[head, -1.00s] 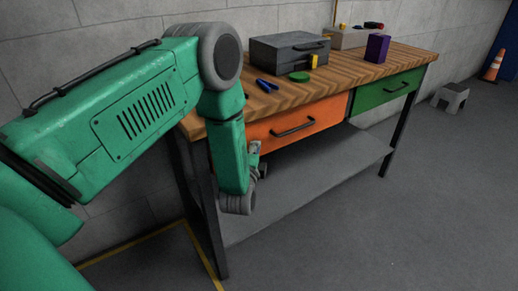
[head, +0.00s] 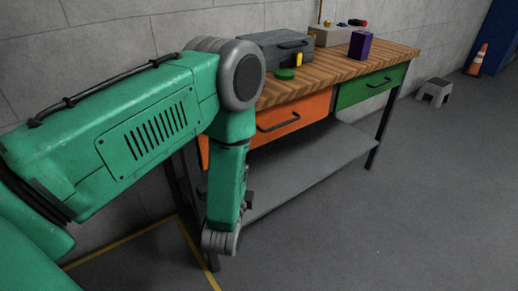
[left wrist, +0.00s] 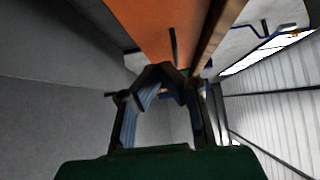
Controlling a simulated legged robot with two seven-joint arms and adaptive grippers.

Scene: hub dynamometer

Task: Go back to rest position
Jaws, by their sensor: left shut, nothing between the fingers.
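My left arm, green with grey joints, crosses the head view from the left and bends down at a grey elbow in front of the bench's near left end. Its gripper is mostly hidden behind the forearm there. In the left wrist view my left gripper (left wrist: 162,74) has its dark fingertips together, with nothing seen between them. An orange drawer front (left wrist: 150,22) and the bench edge lie beyond the fingertips. My right gripper is in neither view.
The wooden workbench (head: 345,68) has an orange drawer (head: 290,120) and a green drawer (head: 370,86). On it are a grey toolbox (head: 272,48), a green disc (head: 285,74) and a purple box (head: 361,44). A step stool (head: 434,91) stands right. Floor in front is clear.

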